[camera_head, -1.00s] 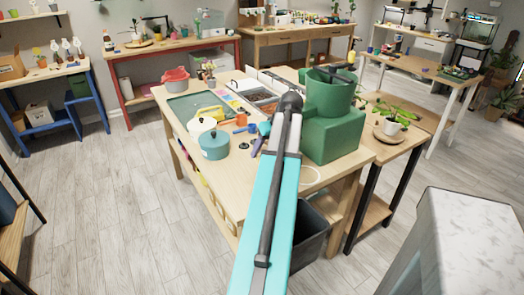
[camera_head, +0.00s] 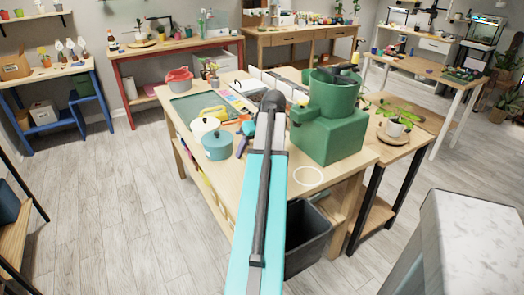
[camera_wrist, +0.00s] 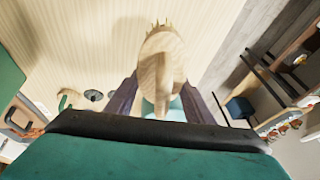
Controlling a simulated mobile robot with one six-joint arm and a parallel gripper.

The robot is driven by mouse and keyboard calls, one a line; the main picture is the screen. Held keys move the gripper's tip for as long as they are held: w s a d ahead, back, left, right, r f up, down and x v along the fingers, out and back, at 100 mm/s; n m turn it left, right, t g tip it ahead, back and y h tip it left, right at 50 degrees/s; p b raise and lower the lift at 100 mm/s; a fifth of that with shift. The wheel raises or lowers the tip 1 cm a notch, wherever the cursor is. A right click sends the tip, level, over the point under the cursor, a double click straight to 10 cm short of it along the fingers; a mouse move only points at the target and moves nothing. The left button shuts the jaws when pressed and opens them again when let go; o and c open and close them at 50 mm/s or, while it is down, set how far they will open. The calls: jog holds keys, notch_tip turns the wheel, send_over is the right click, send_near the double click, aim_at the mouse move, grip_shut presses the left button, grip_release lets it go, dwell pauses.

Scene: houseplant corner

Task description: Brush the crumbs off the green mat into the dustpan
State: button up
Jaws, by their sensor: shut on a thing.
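The green mat (camera_head: 188,106) lies on the wooden table, toward its left back part. Crumbs are too small to make out. My gripper (camera_wrist: 160,98) shows in the wrist view, its two dark fingers shut on a pale wooden brush (camera_wrist: 161,62) with bristle tips at the top edge. The brush is over bare pale planks, and I cannot tell whether it touches them. In the head view my arm hides the fingers and the brush. I cannot pick out the dustpan with certainty.
A large green box with a pot (camera_head: 330,132) stands right of my arm. A teal lidded pot (camera_head: 217,147), a cream pot (camera_head: 204,127) and a yellow item (camera_head: 213,112) stand left of it. A red container (camera_head: 178,80) is at the back. A dark bin (camera_head: 308,235) stands below the table.

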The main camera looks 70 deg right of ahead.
jog(key=w+a+r+n+y, duration=0.1)
jog(key=w+a+r+n, duration=0.1)
jog(key=w+a, duration=1.15)
jog(key=w+a+r+n+y, duration=0.1)
jog(key=w+a+n, duration=0.1)
jog(key=w+a, duration=1.1)
jog(key=w+a+r+n, duration=0.1)
jog(key=w+a, duration=0.2)
jog(key=a, duration=1.4)
jog(key=w+a+r+n+y, duration=0.1)
jog(key=w+a+n, duration=0.1)
jog(key=a, duration=1.6)
jog(key=shift+w+a+r+g, duration=0.3)
jog(key=shift+w+r, duration=0.1)
jog(key=shift+w, duration=0.2)
jog(key=shift+w, duration=0.15)
